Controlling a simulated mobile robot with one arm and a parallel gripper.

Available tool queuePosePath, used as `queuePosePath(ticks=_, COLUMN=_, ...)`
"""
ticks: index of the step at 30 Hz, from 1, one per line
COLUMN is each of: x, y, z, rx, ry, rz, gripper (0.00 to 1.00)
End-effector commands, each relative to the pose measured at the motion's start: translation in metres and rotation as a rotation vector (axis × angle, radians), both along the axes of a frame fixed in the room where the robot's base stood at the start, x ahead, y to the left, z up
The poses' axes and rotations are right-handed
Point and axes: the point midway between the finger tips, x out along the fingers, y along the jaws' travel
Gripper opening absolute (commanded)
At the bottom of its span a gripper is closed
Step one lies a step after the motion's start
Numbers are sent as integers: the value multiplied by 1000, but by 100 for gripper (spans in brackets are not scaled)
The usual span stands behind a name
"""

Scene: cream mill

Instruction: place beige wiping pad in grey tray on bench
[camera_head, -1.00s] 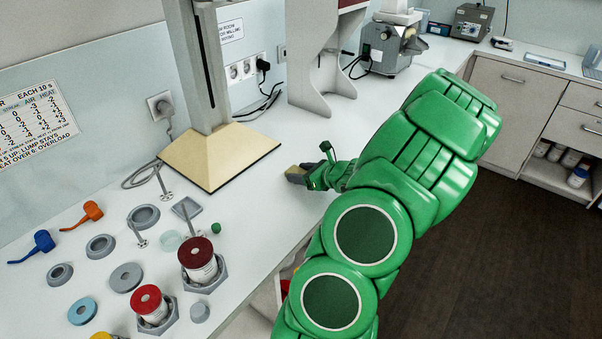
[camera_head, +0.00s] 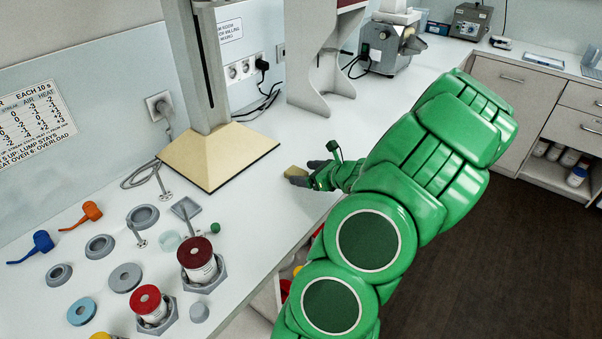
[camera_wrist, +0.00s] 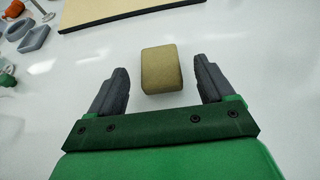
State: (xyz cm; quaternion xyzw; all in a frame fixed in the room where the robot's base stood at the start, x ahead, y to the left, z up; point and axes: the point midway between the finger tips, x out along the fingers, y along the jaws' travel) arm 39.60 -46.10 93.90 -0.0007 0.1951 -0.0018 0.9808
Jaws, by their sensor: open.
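The beige wiping pad (camera_head: 295,171) lies on the white bench, right of the wide beige stand base. In the wrist view the pad (camera_wrist: 161,68) is a small rounded block just ahead of and between my fingertips, with white bench visible on both sides of it. My gripper (camera_head: 308,174) is open and empty, low over the bench; its two dark grey fingers (camera_wrist: 160,72) are spread apart. A small square grey tray (camera_head: 187,207) lies on the bench to the left, in front of the stand base, with a thin metal post close by it.
The beige stand base (camera_head: 232,160) with its tall column stands between tray and wall. Bench around the pad is clear.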

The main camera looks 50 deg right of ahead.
Motion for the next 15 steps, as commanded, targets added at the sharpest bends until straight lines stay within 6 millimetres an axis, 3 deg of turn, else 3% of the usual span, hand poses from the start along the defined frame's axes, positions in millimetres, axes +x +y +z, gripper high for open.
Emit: queuePosePath(ticks=15, x=-64, y=0, z=26, rx=0, ry=2, rz=-1, gripper=82)
